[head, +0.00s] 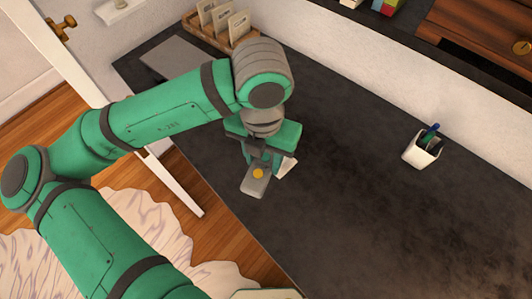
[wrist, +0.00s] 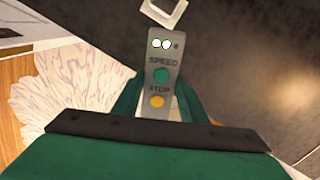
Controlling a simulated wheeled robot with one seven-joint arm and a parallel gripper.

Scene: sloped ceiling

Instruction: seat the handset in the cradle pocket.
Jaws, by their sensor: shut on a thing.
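In the head view the handset (head: 256,184) hangs below my gripper (head: 262,163), near the front edge of the dark desk. A white piece with a square opening (wrist: 164,12), which looks like the cradle, lies just beyond the handset's far end, apart from it in the picture. In the head view this white piece (head: 288,167) is partly hidden behind my gripper.
The dark desk (head: 350,215) is bare to the right. A white cup with pens (head: 421,150) stands near the wall. A wooden rack of cards (head: 207,40) and a flat grey panel (head: 172,58) are at the back left. A wooden cabinet (head: 480,35) is upper right.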

